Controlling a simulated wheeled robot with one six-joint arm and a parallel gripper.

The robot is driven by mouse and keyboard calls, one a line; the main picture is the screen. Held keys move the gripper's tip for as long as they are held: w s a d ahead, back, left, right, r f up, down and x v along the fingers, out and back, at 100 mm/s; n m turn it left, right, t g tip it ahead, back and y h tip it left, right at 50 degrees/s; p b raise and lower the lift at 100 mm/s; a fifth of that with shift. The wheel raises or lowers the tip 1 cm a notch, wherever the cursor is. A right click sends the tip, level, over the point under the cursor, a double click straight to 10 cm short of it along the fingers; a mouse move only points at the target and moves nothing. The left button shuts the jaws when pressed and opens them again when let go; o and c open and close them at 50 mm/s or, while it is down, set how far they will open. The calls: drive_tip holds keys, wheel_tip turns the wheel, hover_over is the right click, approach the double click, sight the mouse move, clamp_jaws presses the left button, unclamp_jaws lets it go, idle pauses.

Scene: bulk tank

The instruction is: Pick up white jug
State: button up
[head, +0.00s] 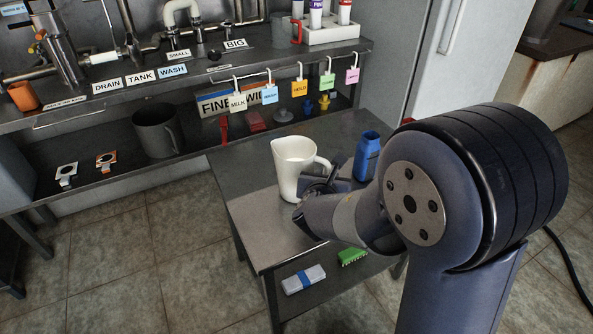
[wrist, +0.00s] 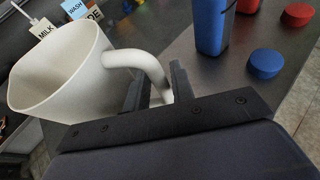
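The white jug (head: 292,165) stands upright on the grey metal table, its handle on the right side toward my gripper. In the wrist view the jug (wrist: 60,75) fills the left side, and its handle (wrist: 147,66) curves down between my two fingers. My gripper (head: 322,180) is at the handle; in the wrist view the fingers (wrist: 160,82) stand on either side of it with a narrow gap. I cannot tell whether both fingers press on the handle. The handle's lower end is partly hidden by my gripper.
A blue bottle (head: 368,155) stands on the table (head: 262,228) close behind my gripper. Blue (wrist: 265,63) and red (wrist: 297,14) round caps lie on the table. A green brush (head: 352,256) and a white-and-blue bundle (head: 303,279) are on the lower shelf. A grey jug (head: 155,132) stands on the back bench's lower shelf.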

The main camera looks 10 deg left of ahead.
clamp_jaws()
drive_tip(key=shift+r, duration=0.2)
idle(0.5)
